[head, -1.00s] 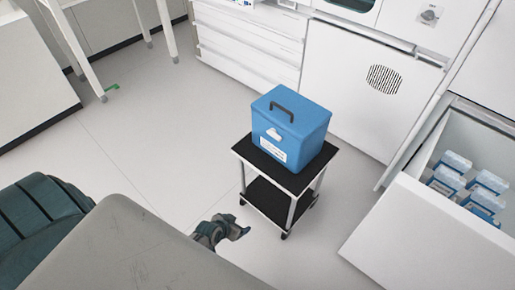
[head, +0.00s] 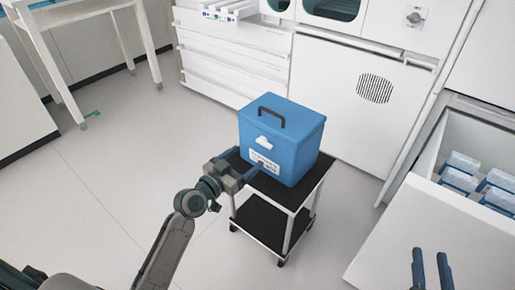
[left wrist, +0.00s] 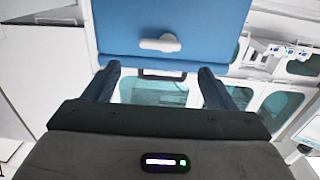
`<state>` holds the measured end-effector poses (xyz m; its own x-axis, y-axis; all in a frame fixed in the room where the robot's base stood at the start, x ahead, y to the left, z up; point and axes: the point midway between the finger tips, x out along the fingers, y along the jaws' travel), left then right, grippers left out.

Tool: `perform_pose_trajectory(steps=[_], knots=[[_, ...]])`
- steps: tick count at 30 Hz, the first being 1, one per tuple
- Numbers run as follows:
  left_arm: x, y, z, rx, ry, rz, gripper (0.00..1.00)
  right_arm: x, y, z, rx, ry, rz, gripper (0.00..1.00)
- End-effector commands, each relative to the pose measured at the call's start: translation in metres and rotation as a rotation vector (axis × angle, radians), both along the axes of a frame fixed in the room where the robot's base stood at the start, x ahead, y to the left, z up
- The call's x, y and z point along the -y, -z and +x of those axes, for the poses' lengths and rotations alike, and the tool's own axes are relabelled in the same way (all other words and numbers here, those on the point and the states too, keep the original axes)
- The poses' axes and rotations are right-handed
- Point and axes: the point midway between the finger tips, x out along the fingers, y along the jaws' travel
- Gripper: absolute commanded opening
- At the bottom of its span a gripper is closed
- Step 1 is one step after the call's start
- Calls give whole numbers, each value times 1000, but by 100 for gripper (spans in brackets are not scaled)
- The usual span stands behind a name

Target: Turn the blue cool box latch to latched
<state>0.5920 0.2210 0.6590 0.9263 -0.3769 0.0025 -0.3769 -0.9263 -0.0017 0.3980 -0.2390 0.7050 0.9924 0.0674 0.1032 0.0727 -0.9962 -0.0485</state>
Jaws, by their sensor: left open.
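The blue cool box (head: 290,150) stands closed on a small black-topped cart, with a dark handle on its lid. Its white latch (head: 264,142) is on the front face above a white label. In the left wrist view the latch (left wrist: 160,43) lies roughly level across the front and sits beyond and between my fingertips. My left gripper (head: 246,164) is open and empty, in front of the box's lower front, below the latch; its fingers (left wrist: 158,82) are spread wide. My right gripper (head: 431,254) is open and empty at the lower right.
The cart (head: 262,222) has a lower shelf and casters. An open white drawer (head: 410,235) holding several blue-and-white containers (head: 460,172) is at the right. White cabinets stand behind.

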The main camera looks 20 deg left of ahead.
Motion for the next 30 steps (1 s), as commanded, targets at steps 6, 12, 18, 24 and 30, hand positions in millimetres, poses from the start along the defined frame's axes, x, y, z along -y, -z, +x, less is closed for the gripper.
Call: perform_pose_trajectory(steps=[6, 12, 18, 24, 30], knots=[[17, -1, 40, -1, 0, -5, 78, 0, 4, -1, -19, -1, 1, 36], [25, 0, 62, -2, 0, -1, 78, 0, 4, 0, -19, 0, 1, 36], [28, 1, 68, -2, 0, 0, 78, 0, 4, 0, -19, 0, 2, 36], [28, 1, 67, -2, 0, 0, 74, 0, 4, 0, -18, 0, 2, 36], [28, 1, 67, -3, 0, -1, 35, 0, 4, 0, -18, 0, 1, 36]])
